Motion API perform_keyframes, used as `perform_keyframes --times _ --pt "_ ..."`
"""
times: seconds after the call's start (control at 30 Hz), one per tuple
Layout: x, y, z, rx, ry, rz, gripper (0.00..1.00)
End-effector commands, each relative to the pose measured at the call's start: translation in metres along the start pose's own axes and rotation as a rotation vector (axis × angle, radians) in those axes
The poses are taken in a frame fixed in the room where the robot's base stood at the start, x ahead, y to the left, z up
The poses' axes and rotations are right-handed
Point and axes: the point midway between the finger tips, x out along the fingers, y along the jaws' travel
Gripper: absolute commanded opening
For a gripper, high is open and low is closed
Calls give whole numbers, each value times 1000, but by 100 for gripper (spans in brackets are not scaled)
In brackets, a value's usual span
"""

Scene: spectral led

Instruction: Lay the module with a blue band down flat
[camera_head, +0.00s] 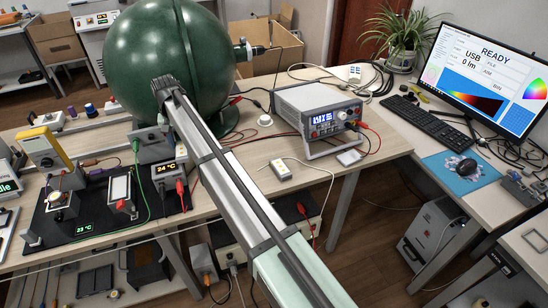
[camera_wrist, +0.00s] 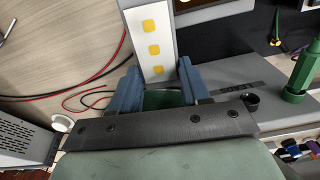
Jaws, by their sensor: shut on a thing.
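My gripper (camera_wrist: 158,82) shows in the wrist view with its two blue-grey fingers closed around the near end of a pale module (camera_wrist: 157,42). The module is a white strip with yellow squares along its face, and it reaches away from the fingers to the top edge of the view. A green surface shows between the fingers below it. I cannot make out a blue band, as the fingers hide the module's end.
A grey block with a dark lettered strip (camera_wrist: 228,88) lies below. A green post (camera_wrist: 303,68) stands to its right. A black mat (camera_head: 110,232) with fixtures lies left of my arm. A green sphere (camera_head: 165,50) and a power supply (camera_head: 318,112) stand behind.

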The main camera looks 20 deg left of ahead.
Motion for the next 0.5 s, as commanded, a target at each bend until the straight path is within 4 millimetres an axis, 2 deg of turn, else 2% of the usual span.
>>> perform_keyframes --times 0.03,0.37,0.5 --pt "0 19 -4 5 0 0 10" --pt "-3 126 -31 -5 0 -1 10" --pt "-4 176 -44 -23 -1 -1 10"
